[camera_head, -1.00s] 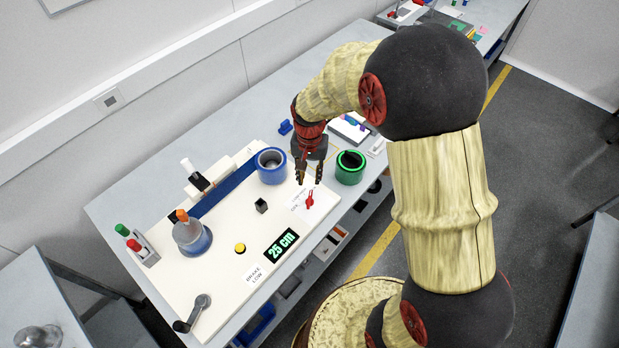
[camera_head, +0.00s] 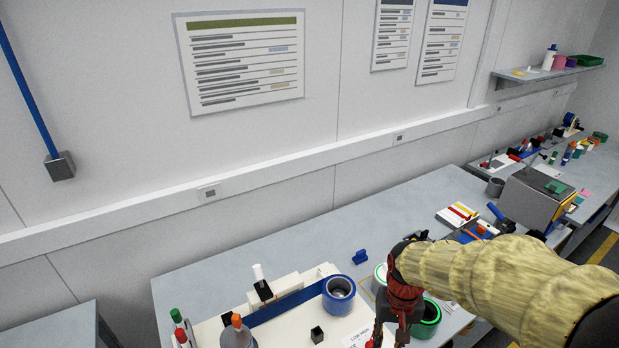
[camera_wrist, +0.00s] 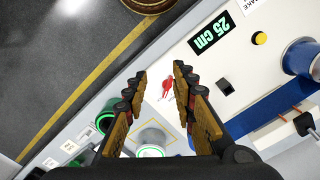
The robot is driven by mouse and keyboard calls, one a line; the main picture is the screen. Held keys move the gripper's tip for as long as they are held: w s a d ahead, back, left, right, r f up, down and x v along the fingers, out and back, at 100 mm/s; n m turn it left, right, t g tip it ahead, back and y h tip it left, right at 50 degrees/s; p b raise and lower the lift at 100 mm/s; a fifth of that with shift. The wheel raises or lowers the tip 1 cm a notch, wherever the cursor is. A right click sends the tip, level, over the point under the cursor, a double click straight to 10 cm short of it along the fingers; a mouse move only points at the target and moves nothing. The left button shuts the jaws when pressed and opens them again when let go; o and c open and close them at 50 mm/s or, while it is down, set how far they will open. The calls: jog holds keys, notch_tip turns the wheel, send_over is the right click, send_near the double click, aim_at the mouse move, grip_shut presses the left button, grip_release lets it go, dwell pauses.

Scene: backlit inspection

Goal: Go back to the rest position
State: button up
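My gripper (camera_wrist: 160,76) is open, its two fingers apart with nothing between the pads. In the wrist view a small red lever (camera_wrist: 167,88) on a white panel shows beyond the gap between the fingertips. In the head view my gripper (camera_head: 378,336) is at the bottom edge, over the right end of the white panel (camera_head: 283,340), its tips partly cut off.
A blue-rimmed cup (camera_head: 339,296) stands left of my gripper. The wall is behind the bench.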

jog(key=s+r+n+t+b, duration=0.1)
jog(key=s+r+t+b, duration=0.5)
jog(key=s+r+b, duration=0.2)
jog(key=s+r, duration=0.2)
jog(key=s, duration=0.1)
jog(key=shift+d+n, duration=0.15)
jog(key=shift+n, duration=0.15)
dwell(0.4)
